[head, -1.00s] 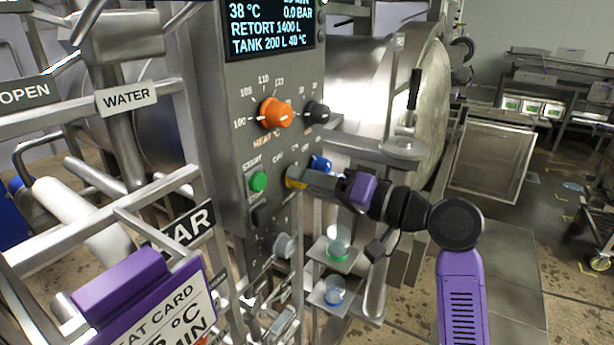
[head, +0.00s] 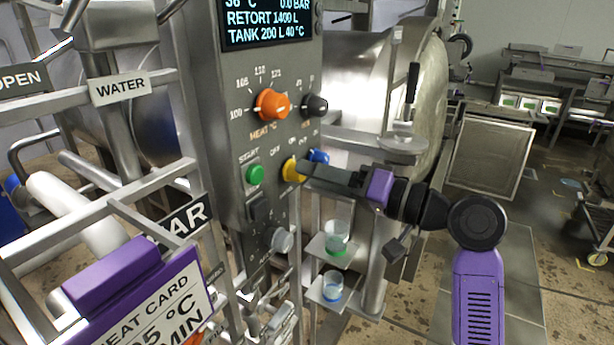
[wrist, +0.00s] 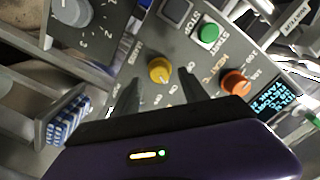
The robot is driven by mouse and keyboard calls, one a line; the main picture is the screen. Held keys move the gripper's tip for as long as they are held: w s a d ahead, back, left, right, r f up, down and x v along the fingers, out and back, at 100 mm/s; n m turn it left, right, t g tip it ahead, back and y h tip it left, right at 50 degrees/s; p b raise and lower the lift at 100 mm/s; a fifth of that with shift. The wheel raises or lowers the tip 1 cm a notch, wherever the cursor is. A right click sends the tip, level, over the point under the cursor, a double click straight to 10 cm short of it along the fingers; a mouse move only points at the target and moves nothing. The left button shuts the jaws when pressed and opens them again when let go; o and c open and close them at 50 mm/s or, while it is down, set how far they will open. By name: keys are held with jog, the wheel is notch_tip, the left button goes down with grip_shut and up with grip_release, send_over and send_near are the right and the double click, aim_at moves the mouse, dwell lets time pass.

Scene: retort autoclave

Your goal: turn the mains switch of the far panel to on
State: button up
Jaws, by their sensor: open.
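The mains switch is a yellow knob (head: 292,169) low on the grey control panel (head: 225,120), with OFF and ON marks around it. It also shows in the wrist view (wrist: 159,70), near a label that seems to read MAINS. I cannot tell for sure which mark its pointer faces. My gripper (head: 306,172) is open, just right of the yellow knob in the head view. In the wrist view the two dark fingers of my gripper (wrist: 157,80) stand apart, one on either side of the knob and nearer the camera. Nothing is between them; contact is not visible.
Close around are a green start button (head: 254,174), an orange heat knob (head: 272,104), a black knob (head: 315,106), a blue knob (head: 318,157) and a grey knob (head: 281,241). A rail frame (head: 100,190) is at left.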

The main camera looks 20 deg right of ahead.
jog(key=b+v, duration=0.1)
jog(key=v, duration=0.4)
dwell(0.4)
